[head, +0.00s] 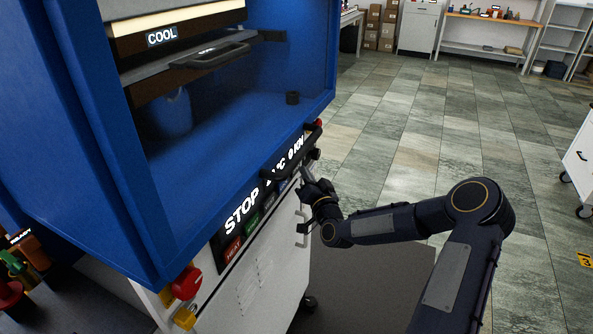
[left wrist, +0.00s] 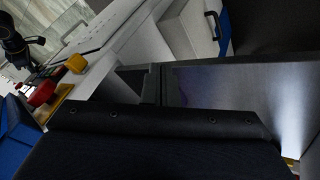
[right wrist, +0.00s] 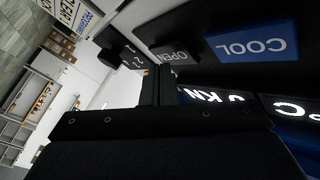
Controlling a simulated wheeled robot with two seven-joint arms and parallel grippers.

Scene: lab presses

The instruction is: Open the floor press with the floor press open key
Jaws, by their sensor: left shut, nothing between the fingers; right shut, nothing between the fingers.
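The floor press (head: 120,180) is a blue cabinet on a white base, with a lit STOP panel on its front. Its open key (right wrist: 170,54) is a grey key marked OPEN, beside the blue COOL key (right wrist: 248,45) in the right wrist view. My right gripper (head: 306,175) is shut and empty at the far end of the panel. In the right wrist view its fingertips (right wrist: 158,72) overlap the lower edge of the open key; I cannot tell whether they touch. My left gripper (left wrist: 150,80) is shut and empty, seen only in the left wrist view.
A dark bar handle (head: 290,152) crosses the panel close to my right gripper. A red knob (head: 186,282) and a yellow block (head: 185,318) stick out at the near corner. Tiled floor (head: 420,130) lies open to the right.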

